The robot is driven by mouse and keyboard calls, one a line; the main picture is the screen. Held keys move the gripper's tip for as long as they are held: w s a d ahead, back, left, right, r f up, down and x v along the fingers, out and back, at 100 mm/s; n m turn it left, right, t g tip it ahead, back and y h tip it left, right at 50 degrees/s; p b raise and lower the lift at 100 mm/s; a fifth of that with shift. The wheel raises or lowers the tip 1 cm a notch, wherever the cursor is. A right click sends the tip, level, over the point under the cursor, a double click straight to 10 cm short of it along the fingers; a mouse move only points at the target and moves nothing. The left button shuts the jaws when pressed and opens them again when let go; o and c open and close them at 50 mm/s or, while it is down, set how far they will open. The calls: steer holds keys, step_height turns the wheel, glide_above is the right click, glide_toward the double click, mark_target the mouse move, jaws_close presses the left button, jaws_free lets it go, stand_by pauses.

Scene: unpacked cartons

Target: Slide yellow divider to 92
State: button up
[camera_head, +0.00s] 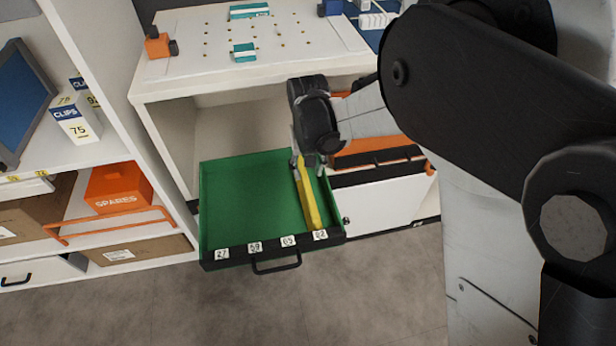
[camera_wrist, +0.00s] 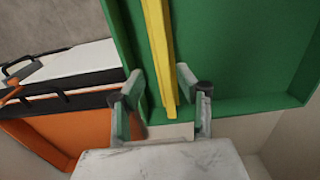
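The yellow divider (camera_head: 307,196) stands in the green drawer (camera_head: 243,195), running front to back near its right side. Its front end is close to the rightmost front label (camera_head: 320,235), which seems to read 92 but is small. My gripper (camera_head: 308,157) is over the divider's back end, at the rear of the drawer. In the wrist view, my gripper (camera_wrist: 160,90) has its two fingers apart, one on each side of the yellow divider (camera_wrist: 157,45), with gaps visible. I cannot tell how far the fingertips are above it.
Other labels on the drawer's black front (camera_head: 233,257) read 27, 59 and perhaps 65. A black handle (camera_head: 276,267) sticks out below. The white worktop (camera_head: 250,45) overhangs behind the drawer. Shelves with an orange SPARES box (camera_head: 118,188) stand at left. The drawer's left part is empty.

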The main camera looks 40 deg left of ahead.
mark_target(308, 181)
step_height(308, 181, up, 8)
steer(key=shift+w+d, duration=0.1)
stand_by(0.6)
steer(key=w+d+r+m+y, duration=0.1)
steer(key=w+d+r+m, duration=0.1)
steer(key=w+d+r, duration=0.5)
steer(key=w+d+r+m, duration=0.2)
steer(key=w+d+r, duration=0.15)
steer(key=d, duration=0.65)
steer(key=d+r+m+t, duration=0.1)
steer(key=d+r, duration=0.2)
steer(key=d, duration=0.3)
steer(key=s+d+r+m+t, duration=0.1)
steer(key=d+r, duration=0.1)
steer(key=d, duration=0.4)
steer(key=d+r+m+t, duration=0.1)
steer(key=d+r, duration=0.2)
steer(key=d, duration=0.3)
steer(key=s+d+f+m+t+h, duration=0.1)
steer(key=s+d+f+m+t, duration=0.1)
steer(key=s+d, duration=0.7)
steer(key=s+d+f+m+t, duration=0.15)
steer(key=s+d, duration=0.35)
steer(key=d, duration=0.7)
step_height(308, 181, up, 12)
steer(key=p, duration=1.3)
steer(key=shift+s+d+r+t, duration=0.15)
steer(key=shift+s+r+t, duration=0.1)
steer(key=shift+t, duration=0.1)
